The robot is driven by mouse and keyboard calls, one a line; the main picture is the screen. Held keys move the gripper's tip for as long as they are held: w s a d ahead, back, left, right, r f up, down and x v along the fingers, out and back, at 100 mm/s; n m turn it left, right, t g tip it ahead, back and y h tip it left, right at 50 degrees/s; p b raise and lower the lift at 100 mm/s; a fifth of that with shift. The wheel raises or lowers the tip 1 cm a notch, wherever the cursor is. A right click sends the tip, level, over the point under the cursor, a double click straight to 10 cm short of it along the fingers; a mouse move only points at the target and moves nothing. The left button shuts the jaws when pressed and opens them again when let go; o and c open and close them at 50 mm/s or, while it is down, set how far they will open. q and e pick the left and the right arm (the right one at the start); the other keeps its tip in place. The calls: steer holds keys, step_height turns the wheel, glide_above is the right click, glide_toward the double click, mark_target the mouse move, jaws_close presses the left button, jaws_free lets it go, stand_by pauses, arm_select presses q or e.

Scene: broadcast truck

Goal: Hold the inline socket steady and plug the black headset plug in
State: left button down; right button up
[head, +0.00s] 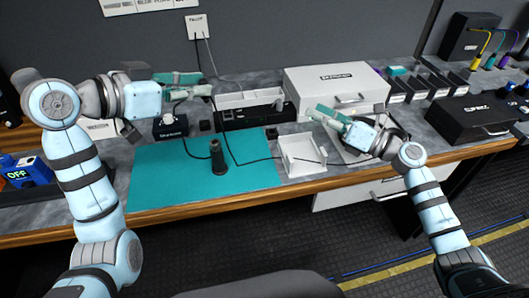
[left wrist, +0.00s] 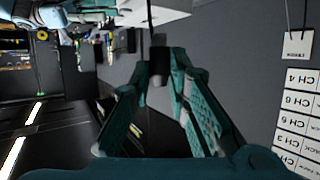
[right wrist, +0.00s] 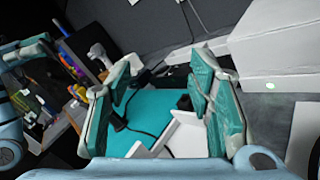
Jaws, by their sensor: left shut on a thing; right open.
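My left gripper (head: 208,90) is raised over the back of the bench. In the left wrist view its fingers are shut on a short black cylinder with a cable, which looks like the inline socket (left wrist: 157,68). My right gripper (head: 322,113) is open and empty, above and behind the right side of the white tray (head: 301,168). A thin black cable runs over the teal mat to this tray. Its small dark end, perhaps the headset plug (head: 323,157), is at the tray's right side. It is too small to be sure. The right wrist view shows the tray (right wrist: 184,138) beyond the open fingers.
A dark upright cylinder (head: 218,158) stands on the teal mat (head: 165,185). A black-and-white divided box (head: 247,99) and a large white case (head: 335,82) stand behind. A black case (head: 470,117) is at the right. The mat's front is clear.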

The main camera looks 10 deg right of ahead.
mark_target(214, 143)
steer(key=s+a+f+n+g+y, duration=0.1)
steer(key=s+a+n, duration=0.1)
steer(key=a, duration=0.3)
steer(key=s+a+f+n+g+y, duration=0.1)
steer(key=s+a+n+g, duration=0.1)
steer(key=a+n, duration=0.2)
steer(key=s+a+n+g+y, duration=0.1)
steer(key=s+a+n+g, duration=0.1)
steer(key=a+n, duration=0.2)
steer(key=shift+s+a+f, duration=0.15)
steer(key=shift+a+f, duration=0.05)
steer(key=shift+a, duration=0.45)
steer(key=shift+s+a+f, duration=0.1)
steer(key=shift+a+f, duration=0.1)
steer(key=shift+a, duration=0.4)
steer(key=shift+n, duration=0.3)
steer(key=x, duration=1.2)
steer(key=shift+s+a, duration=0.15)
steer(key=shift+s, duration=0.1)
steer(key=shift+c, duration=0.3)
jaws_close()
arm_select(q)
steer(key=f+m+g, duration=0.1)
steer(key=f+m+g+h, duration=0.1)
steer(key=f, duration=0.1)
steer(key=f+m+g, duration=0.1)
steer(key=g, duration=0.1)
steer(key=shift+w+a+f+m+h, duration=0.1)
steer(key=shift+w+f+m+h, duration=0.05)
steer(key=shift+w+m+h, duration=0.2)
